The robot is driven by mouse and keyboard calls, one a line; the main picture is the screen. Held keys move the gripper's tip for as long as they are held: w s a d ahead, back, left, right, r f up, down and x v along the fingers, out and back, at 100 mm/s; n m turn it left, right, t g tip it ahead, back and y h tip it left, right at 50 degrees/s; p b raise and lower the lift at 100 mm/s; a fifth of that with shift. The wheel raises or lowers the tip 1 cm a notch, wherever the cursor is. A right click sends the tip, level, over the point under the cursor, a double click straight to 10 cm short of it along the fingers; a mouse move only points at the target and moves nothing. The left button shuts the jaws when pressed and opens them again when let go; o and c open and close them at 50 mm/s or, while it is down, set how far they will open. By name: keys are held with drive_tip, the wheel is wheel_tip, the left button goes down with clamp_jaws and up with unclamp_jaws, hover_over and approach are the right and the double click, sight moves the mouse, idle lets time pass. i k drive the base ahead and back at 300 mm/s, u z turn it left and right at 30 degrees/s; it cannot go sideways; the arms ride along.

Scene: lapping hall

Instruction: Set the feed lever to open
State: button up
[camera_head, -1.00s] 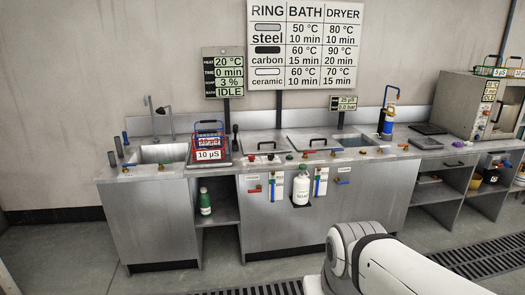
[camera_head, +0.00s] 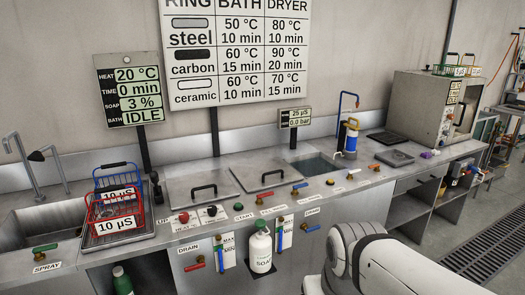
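No label that I can read says feed, so I cannot tell which lever it is. Several small levers show on the steel wash bench. A blue-handled lever (camera_head: 310,229) is on the front panel, under a small label too small to read. A red-handled lever (camera_head: 194,266) is under the DRAIN label. A lever with a green handle (camera_head: 45,249) is by the SPRAY label at the left. My gripper is out of view; only a white arm link shows, lower right.
Blue and red wire baskets (camera_head: 117,209) stand on the left rack beside the sink (camera_head: 50,215). A white soap bottle (camera_head: 261,249) hangs in front of the panel. Two lidded tanks with black handles (camera_head: 204,188) are mid-bench. A dryer (camera_head: 425,105) stands at right.

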sight(350, 173)
drive_tip(key=z, duration=0.35)
drive_tip(key=i, duration=1.65)
drive_tip(key=z, duration=0.3)
drive_tip(key=k, duration=0.3)
drive_tip(key=z, duration=0.9)
drive_tip(key=i, duration=1.3)
drive_tip(key=u, duration=0.7)
